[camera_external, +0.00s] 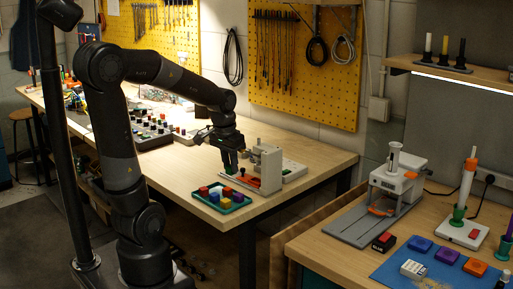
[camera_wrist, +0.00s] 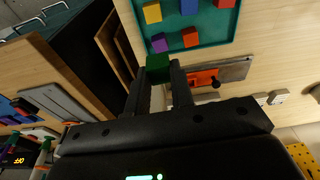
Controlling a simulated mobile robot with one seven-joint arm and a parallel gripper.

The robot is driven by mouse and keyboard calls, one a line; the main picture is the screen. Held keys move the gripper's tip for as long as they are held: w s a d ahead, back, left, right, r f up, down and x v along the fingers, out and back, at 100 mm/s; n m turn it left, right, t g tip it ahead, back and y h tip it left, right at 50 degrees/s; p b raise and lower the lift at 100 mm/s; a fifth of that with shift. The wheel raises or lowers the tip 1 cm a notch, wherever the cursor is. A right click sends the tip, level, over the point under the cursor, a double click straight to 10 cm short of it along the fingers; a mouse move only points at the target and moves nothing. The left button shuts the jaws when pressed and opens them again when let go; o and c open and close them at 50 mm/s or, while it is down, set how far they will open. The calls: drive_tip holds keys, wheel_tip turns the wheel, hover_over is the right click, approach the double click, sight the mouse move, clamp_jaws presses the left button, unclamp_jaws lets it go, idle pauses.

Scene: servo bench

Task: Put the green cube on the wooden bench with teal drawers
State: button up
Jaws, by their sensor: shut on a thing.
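My gripper (camera_wrist: 157,78) is shut on the green cube (camera_wrist: 157,62), which shows between the fingertips in the wrist view. In the external view my gripper (camera_external: 230,168) points down above the far bench, just behind the teal tray. The cube is hard to make out there. The wooden bench with teal drawers (camera_external: 318,236) is at the lower right of the external view, across a gap from my gripper. Its top (camera_wrist: 32,68) shows at the left of the wrist view, with teal drawer fronts (camera_wrist: 58,14) above it.
The teal tray (camera_wrist: 210,30) holds several coloured cubes. A white device (camera_external: 268,168) stands beside my gripper. The teal-drawer bench carries a grey press stand (camera_external: 350,222), a red-topped block (camera_external: 384,242) and a blue mat (camera_external: 400,252) with small parts. Its front-left top is clear.

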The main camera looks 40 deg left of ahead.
drive_tip(key=shift+d+r, duration=0.1)
drive_tip(key=shift+d, duration=0.1)
drive_tip(key=w+d+m+h, duration=0.15)
drive_tip(key=d+m, duration=0.75)
drive_tip(key=d, duration=1.1)
drive_tip(key=s+d+m+g, duration=0.1)
drive_tip(key=s+d+m, duration=0.4)
drive_tip(key=d, duration=0.6)
drive_tip(key=s+d+m+g, duration=0.1)
drive_tip(key=s+d+m, duration=0.4)
drive_tip(key=d, duration=0.7)
hover_over(339, 255)
drive_tip(key=f, duration=0.7)
drive_tip(key=shift+a+f, duration=0.2)
drive_tip(key=shift+a, duration=0.15)
drive_tip(key=shift+f, duration=1.9)
drive_tip(key=shift+f, duration=0.15)
